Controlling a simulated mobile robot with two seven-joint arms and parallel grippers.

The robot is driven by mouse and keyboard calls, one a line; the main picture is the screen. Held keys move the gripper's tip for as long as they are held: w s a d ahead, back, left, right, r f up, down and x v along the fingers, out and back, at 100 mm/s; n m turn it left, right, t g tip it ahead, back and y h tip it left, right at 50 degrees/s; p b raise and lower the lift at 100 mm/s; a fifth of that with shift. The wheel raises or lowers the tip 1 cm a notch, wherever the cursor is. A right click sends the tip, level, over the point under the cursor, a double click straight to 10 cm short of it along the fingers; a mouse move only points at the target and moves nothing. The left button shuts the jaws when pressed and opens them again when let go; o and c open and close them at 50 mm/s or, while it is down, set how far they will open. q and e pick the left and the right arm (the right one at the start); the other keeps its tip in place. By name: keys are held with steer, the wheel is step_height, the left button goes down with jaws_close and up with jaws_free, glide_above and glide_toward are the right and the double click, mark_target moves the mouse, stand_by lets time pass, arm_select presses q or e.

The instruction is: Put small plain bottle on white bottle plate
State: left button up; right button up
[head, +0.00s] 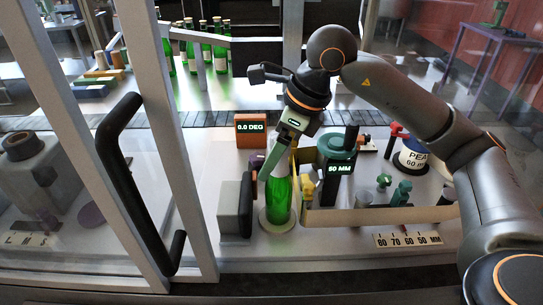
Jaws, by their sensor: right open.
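A green bottle (280,200) with a pale band at its shoulder stands upright on a round whitish plate (267,224). The plate's rim shows around the bottle's foot. My right gripper (279,160) comes down from above, with its open fingers at the bottle's neck. The fingers hide part of the neck, and I cannot tell whether they touch it. My left gripper is not in view.
A grey block with a dark pad (236,208) stands close left of the bottle. A tan-walled tray (385,217) with tools is close on the right. An orange display (251,130) stands behind. A framed door with a black handle (125,190) is at left.

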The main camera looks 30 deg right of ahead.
steer(key=v, duration=1.1)
steer(key=shift+r, duration=0.2)
steer(key=shift+s+d, duration=0.1)
stand_by(0.8)
